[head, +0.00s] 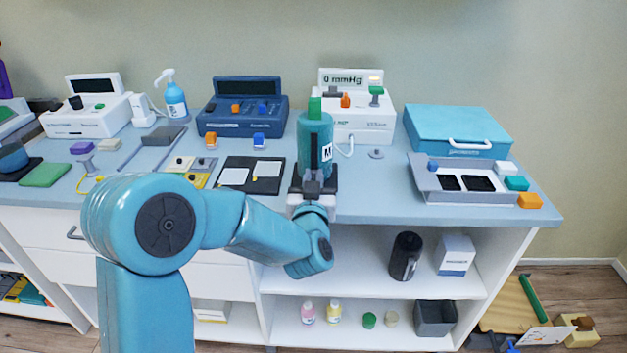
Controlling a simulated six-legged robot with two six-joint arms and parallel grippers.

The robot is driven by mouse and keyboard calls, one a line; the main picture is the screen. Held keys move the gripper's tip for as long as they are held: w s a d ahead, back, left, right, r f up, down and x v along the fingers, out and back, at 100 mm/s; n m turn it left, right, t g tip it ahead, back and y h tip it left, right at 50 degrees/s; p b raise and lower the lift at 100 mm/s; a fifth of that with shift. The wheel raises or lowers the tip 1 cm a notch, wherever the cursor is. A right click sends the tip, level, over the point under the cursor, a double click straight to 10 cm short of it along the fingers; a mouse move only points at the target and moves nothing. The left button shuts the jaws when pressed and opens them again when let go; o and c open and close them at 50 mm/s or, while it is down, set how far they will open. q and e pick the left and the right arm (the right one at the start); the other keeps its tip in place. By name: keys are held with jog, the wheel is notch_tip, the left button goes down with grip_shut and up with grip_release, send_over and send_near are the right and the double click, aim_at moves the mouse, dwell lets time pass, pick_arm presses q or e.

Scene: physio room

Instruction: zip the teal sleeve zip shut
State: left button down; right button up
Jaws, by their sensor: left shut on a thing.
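The teal sleeve (315,130) stands upright on the counter, in front of the white pressure unit. A dark zip strip runs down its front, with a small white label beside it. A green piece shows at its top. My left gripper (314,184) is at the low front of the sleeve, shut on its zip. The gripper's dark jaws hide the held part, so I cannot see the zip slider clearly. My right gripper is not in view.
The white pressure unit (363,128) stands close behind the sleeve. A dark blue device (241,116) and a black tray (268,185) are to the left. A grey tray (470,197) and a teal case (457,122) are to the right. Some counter right of the sleeve is clear.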

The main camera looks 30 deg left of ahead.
pick_arm(q)
jog(key=shift+f, duration=0.25)
jog(key=c, duration=1.1)
grip_release()
jog(key=shift+w, duration=0.1)
jog(key=shift+r, duration=0.1)
jog(key=b+v, duration=0.8)
jog(key=v, duration=0.8)
jog(key=shift+s, duration=0.25)
